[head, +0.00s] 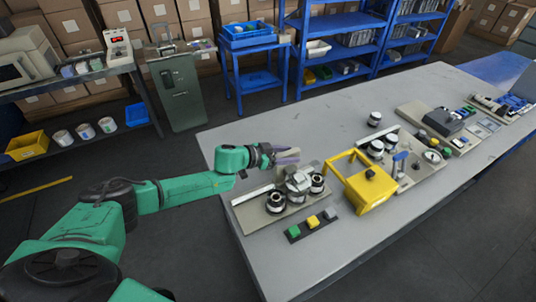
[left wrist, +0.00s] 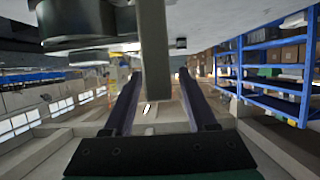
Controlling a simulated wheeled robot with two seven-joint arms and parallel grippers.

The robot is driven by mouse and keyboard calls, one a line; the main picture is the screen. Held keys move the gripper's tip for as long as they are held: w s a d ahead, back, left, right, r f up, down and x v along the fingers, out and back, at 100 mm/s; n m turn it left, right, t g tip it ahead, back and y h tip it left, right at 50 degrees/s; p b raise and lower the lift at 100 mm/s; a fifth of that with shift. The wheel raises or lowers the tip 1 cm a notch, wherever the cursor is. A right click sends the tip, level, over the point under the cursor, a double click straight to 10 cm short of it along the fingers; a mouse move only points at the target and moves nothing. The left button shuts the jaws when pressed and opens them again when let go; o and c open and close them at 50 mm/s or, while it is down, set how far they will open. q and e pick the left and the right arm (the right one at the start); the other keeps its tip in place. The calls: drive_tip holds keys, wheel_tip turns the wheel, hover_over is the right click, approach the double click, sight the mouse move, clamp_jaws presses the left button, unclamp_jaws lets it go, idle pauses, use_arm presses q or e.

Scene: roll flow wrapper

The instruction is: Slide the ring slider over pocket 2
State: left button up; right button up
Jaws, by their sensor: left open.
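A beige machine plate (head: 247,217) lies on the table with several dark-and-white round rollers (head: 276,203) and a grey block-like part (head: 299,181) on it. I cannot tell for sure which part is the ring slider or which spot is pocket 2. My left gripper (head: 287,157) is at the back edge of this plate, above or beside it. In the left wrist view the gripper (left wrist: 160,92) has its two fingers apart, with a grey bar (left wrist: 154,45) showing between them; contact is not clear. My right gripper is out of view.
A yellow frame (head: 371,188) stands just right of the plate, with more machine units beyond it. The table's (head: 240,139) left back and front areas are bare. Blue shelves (head: 335,50) stand behind.

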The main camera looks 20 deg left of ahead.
use_arm(q)
drive_tip(key=b+v, duration=0.2)
drive_tip(key=v, duration=0.9)
drive_tip(key=shift+s, duration=0.2)
drive_tip(key=shift+a, duration=0.15)
